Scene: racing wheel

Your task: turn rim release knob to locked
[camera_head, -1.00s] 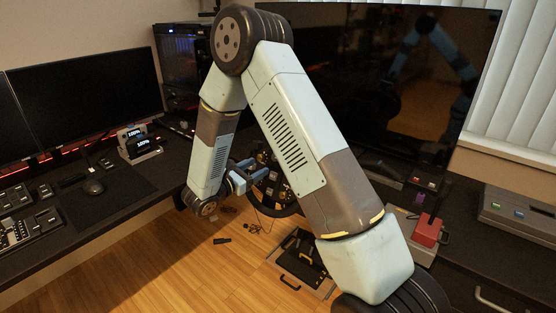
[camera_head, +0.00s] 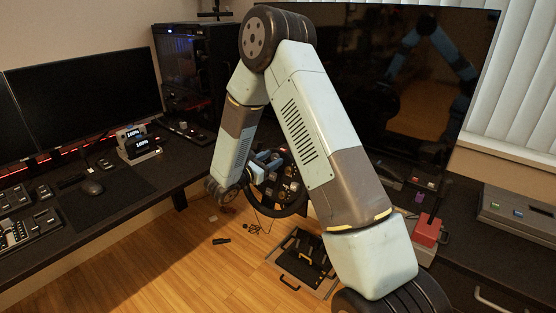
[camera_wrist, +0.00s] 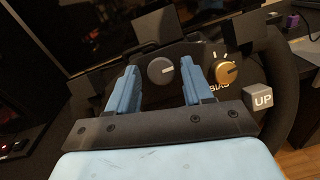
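The racing wheel (camera_head: 282,211) stands at the desk edge, partly hidden by my arm; its dark rim (camera_wrist: 282,85) also shows in the wrist view. A round dark grey knob (camera_wrist: 160,71) with a pale pointer line sits on the wheel's face. A gold knob (camera_wrist: 228,72) with white tick marks and a partly hidden label is to its right. I cannot read which one is the rim release knob. My gripper (camera_wrist: 158,66) is open, its blue fingers appearing either side of the grey knob. Contact cannot be told. It is small in the head view (camera_head: 268,162).
A large dark monitor (camera_head: 400,75) stands behind. A red block (camera_head: 428,230) is on the right desk. Open floor lies at front left.

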